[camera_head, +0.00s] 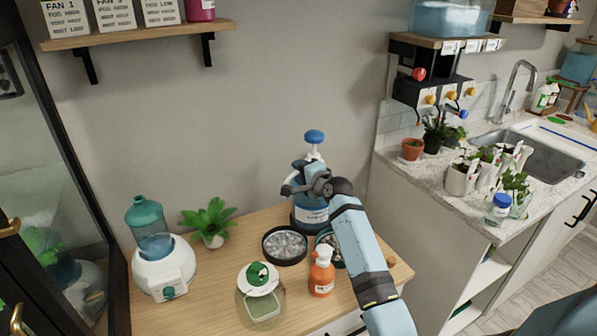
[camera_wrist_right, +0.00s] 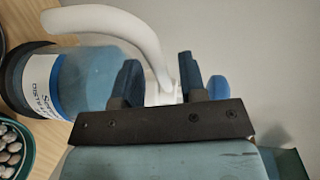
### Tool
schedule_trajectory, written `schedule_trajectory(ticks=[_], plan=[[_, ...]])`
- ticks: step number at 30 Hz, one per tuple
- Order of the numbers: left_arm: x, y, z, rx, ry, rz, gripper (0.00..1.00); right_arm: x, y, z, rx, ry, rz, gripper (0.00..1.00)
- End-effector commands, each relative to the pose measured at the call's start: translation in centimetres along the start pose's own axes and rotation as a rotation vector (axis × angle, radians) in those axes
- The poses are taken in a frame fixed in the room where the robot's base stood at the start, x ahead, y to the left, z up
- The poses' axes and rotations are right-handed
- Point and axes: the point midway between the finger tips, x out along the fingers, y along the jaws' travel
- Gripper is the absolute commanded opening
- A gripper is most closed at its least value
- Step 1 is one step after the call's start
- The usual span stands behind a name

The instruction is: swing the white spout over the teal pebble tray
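The blue bottle (camera_head: 309,217) stands at the back of the wooden table, with a blue knob (camera_head: 314,137) on top. Its white spout (camera_wrist_right: 118,20) curves out from the neck and bends down on the side away from the teal pebble tray (camera_wrist_right: 26,150). In the head view that tray is mostly hidden behind my right arm. My right gripper (camera_head: 305,187) is at the bottle's neck. In the right wrist view its fingers (camera_wrist_right: 162,82) lie either side of the spout's white base and appear shut on it. My left gripper is out of view.
A black-rimmed tray of grey pebbles (camera_head: 285,245) sits left of the teal tray. An orange bottle (camera_head: 321,273), a green-topped jar (camera_head: 262,291), a plant (camera_head: 209,221) and a white dispenser (camera_head: 163,269) share the table. A counter (camera_head: 420,180) with pots stands at right.

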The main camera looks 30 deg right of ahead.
Motion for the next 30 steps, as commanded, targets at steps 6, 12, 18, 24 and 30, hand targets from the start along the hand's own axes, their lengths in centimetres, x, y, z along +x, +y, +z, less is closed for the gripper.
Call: schedule_trajectory(ticks=[6,12,18,24,30], plan=[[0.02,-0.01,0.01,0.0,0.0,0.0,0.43,1.17,0.0,-0.01,0.0,0.0,0.0,0.38],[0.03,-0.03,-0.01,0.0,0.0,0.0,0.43,1.18,0.01,-0.01,0.0,0.0,0.0,0.38],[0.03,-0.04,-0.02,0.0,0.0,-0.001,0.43,1.17,0.03,0.0,0.0,0.0,0.0,0.0],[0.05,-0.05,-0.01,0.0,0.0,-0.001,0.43,1.15,0.06,-0.01,0.0,-0.001,0.0,0.0],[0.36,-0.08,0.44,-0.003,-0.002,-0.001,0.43,1.07,0.26,-0.1,-0.006,-0.032,-0.001,0.0]])
